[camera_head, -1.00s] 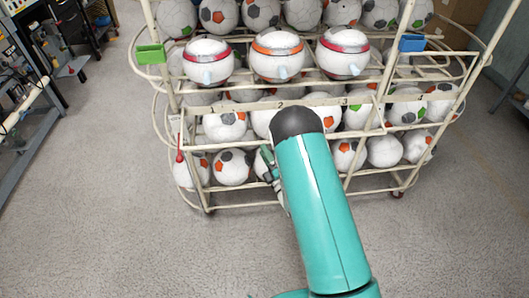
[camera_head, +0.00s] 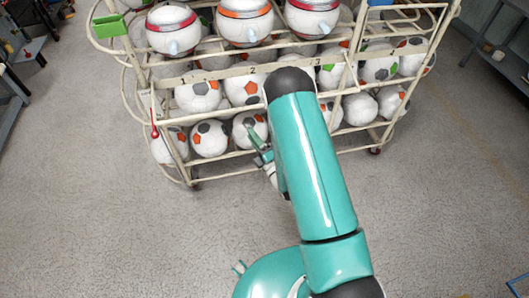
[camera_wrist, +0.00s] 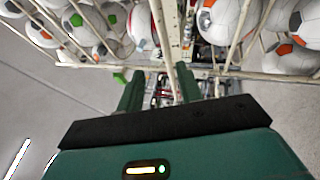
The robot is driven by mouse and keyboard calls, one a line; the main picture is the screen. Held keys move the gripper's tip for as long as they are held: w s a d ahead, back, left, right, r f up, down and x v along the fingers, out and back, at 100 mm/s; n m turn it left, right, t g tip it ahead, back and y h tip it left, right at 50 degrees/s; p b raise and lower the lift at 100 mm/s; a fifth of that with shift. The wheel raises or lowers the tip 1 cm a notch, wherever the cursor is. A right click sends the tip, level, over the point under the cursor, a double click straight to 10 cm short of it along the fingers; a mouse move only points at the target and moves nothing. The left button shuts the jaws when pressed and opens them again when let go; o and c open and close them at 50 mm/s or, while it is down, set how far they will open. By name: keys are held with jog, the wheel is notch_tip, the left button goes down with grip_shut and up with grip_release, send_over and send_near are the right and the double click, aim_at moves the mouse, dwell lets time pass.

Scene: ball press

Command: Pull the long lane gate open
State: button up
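The ball rack (camera_head: 237,72) stands in front of me, with a long cream rail marked 1, 2 and 3 across its front. I cannot tell for certain which part is the long lane gate. A thin red handle (camera_head: 154,131) hangs at the rack's left front post. My gripper (camera_head: 257,146) is before the lower front of the rack, partly hidden by my arm. In the wrist view my gripper (camera_wrist: 158,88) has its two dark green fingers apart, with rack bars and a post beyond them. I see nothing held between them.
Several soccer balls (camera_head: 210,138) fill the rack's tiers. Three banded balls (camera_head: 244,20) sit on top. A green block (camera_head: 109,25) is at the upper left corner. Grey floor (camera_head: 110,225) in front is clear. Shelving stands at the far left and a bench at the right.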

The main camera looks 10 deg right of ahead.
jog(key=v, duration=0.6)
jog(key=shift+s, duration=0.35)
jog(key=shift+w+r, duration=0.1)
jog(key=shift+r, duration=0.05)
jog(key=w+r+m+g+h, duration=0.3)
jog(key=w+r+g, duration=0.2)
jog(key=w+r, duration=0.35)
jog(key=s+d+r+m+g+h, duration=0.2)
jog(key=s+d+r+m+h, duration=0.1)
jog(key=r+m, duration=0.3)
jog(key=s+d+r+m+g+h, duration=0.1)
jog(key=s+d+r+m+h, duration=0.15)
jog(key=r, duration=0.55)
jog(key=s+a+r+m+g, duration=0.1)
jog(key=s+r+m+g, duration=0.2)
jog(key=s, duration=0.9)
jog(key=s+a+r+m+g, duration=0.2)
jog(key=s+r+m, duration=0.4)
jog(key=s+m, duration=0.3)
jog(key=s+g, duration=0.1)
jog(key=s, duration=0.2)
jog(key=shift+m, duration=0.35)
